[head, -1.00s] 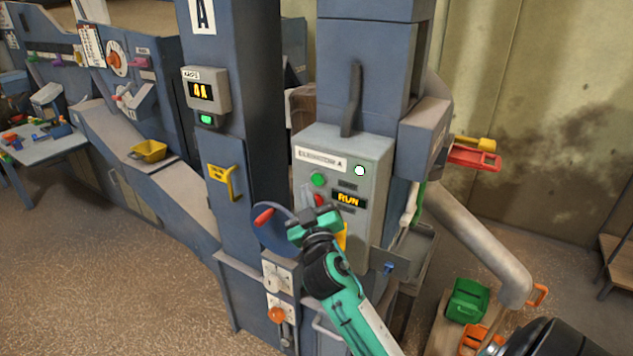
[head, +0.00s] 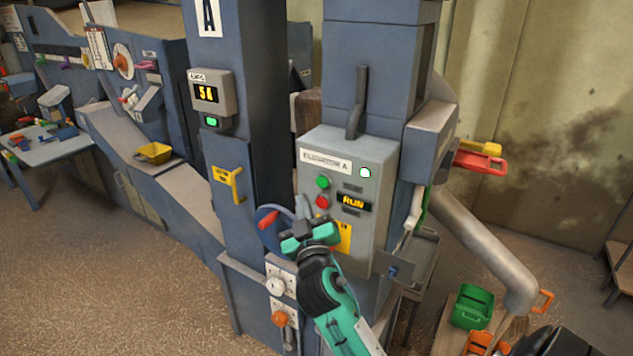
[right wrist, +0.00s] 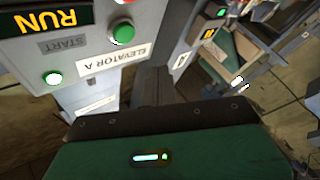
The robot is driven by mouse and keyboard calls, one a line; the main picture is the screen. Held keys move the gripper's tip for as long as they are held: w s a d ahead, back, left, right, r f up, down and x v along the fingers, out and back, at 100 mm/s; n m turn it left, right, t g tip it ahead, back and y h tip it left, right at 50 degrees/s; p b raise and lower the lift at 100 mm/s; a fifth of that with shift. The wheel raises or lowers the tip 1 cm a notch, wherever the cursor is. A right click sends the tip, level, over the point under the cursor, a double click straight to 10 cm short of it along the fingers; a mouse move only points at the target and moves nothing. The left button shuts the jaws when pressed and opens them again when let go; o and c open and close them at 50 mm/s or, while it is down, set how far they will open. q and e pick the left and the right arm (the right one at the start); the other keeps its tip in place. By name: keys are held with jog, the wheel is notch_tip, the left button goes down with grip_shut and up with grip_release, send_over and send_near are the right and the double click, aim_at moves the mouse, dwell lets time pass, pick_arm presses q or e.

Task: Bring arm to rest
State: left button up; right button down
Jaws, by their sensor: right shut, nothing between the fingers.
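My right gripper (head: 303,212) is at the end of the green and black arm, in front of the lower left part of the grey control box (head: 375,235) labelled Elevator A. Its fingers are shut with nothing between them. It partly covers the blue wheel with a red handle (head: 268,220) and a yellow label on the box. In the right wrist view the box face with its RUN display (right wrist: 45,20) is at upper left, beyond the gripper's dark and green body. My left gripper is not in view.
The box carries a green button (head: 323,182), a red button (head: 323,202) and a lit lamp (head: 365,172). A meter (head: 206,94) on the column reads 5A. A knob panel (head: 276,284) and orange knob (head: 279,318) are close below the gripper. Green (head: 473,306) and orange bins stand right.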

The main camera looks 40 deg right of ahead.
jog(key=w+a+f+n+g+y+b, duration=0.1)
jog(key=a+f+n+g+y, duration=0.15)
jog(key=f, duration=1.75)
jog(key=a+f+n+g+y, duration=0.1)
jog(key=a+f+g+y, duration=0.25)
jog(key=f, duration=1.65)
jog(key=s+a+f+g+y, duration=0.1)
jog(key=s+f+g, duration=0.1)
jog(key=s+f, duration=0.35)
jog(key=s+f+g, duration=0.2)
jog(key=s+f, duration=0.1)
jog(key=f, duration=0.6)
jog(key=s+a+f+g+y, duration=0.1)
jog(key=s+f, duration=0.4)
jog(key=f, duration=0.3)
jog(key=s+f+g, duration=0.2)
jog(key=s+f, duration=0.4)
jog(key=s, duration=0.6)
jog(key=s+f+m+g+b, duration=0.1)
jog(key=s+f+g, duration=0.2)
jog(key=s+f, duration=0.4)
jog(key=s+f+g, duration=0.2)
jog(key=s+f, duration=0.4)
jog(key=s, duration=1.1)
jog(key=shift+s+a+f+m+g+y, duration=0.25)
jog(key=shift+s+f+m+g+y, duration=0.05)
jog(key=shift+s+m+y, duration=0.1)
